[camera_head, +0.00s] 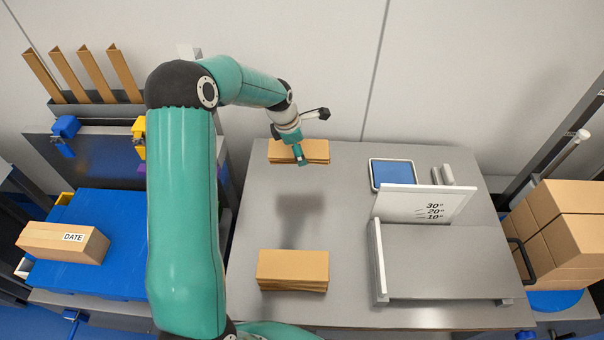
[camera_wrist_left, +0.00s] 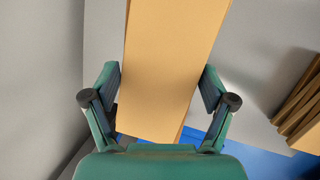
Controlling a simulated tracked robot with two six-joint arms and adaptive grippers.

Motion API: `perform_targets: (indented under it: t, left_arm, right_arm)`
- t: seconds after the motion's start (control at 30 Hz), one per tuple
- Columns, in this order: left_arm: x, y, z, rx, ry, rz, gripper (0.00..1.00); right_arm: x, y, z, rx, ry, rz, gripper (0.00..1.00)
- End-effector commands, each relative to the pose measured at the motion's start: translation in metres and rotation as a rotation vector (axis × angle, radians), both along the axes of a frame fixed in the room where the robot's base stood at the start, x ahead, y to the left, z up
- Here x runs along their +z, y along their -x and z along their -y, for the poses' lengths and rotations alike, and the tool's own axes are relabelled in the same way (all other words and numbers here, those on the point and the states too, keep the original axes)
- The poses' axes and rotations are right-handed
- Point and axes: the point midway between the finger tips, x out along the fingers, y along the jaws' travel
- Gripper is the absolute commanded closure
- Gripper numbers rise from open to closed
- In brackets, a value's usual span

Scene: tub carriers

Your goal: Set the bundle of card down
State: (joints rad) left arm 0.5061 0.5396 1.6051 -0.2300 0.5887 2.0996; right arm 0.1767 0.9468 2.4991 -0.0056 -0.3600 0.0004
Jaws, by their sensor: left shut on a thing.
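A tan bundle of card (camera_head: 314,150) is at the back edge of the grey table (camera_head: 345,260), against the wall side. My left gripper (camera_head: 301,158) is shut on it, reaching from above. In the left wrist view the bundle of card (camera_wrist_left: 170,50) runs lengthwise between the two fingers of the left gripper (camera_wrist_left: 160,92). I cannot tell whether its underside touches the table. A second tan bundle (camera_head: 292,270) lies flat near the table's front edge. My right gripper is not in view.
A grey stand with a marked white board (camera_head: 420,205) and a blue-screened tablet (camera_head: 393,173) occupy the table's right. Stacked boxes (camera_head: 562,230) stand beyond it. A box labelled DATE (camera_head: 50,240) sits on a blue surface at left. The table between the two bundles is clear.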

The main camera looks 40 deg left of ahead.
Motion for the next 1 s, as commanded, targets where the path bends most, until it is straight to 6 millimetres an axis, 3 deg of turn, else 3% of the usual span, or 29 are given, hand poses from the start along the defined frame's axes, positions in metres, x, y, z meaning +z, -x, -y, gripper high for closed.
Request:
perform_targets:
  t: [0.1,0.3,0.8,1.0]
  left_arm:
    - [-0.032,0.001,0.0,-0.001,0.002,-0.005,0.69]
    - [-0.074,0.0,0.001,0.0,0.002,-0.001,0.69]
    - [-0.124,-0.001,0.001,-0.002,-0.001,0.001,0.69]
    - [-0.127,-0.001,0.001,-0.003,-0.002,0.002,0.69]
  right_arm:
    - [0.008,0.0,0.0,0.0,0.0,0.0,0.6]
    - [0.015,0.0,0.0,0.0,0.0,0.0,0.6]
    - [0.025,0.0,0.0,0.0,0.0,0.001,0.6]
    - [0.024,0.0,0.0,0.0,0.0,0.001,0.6]
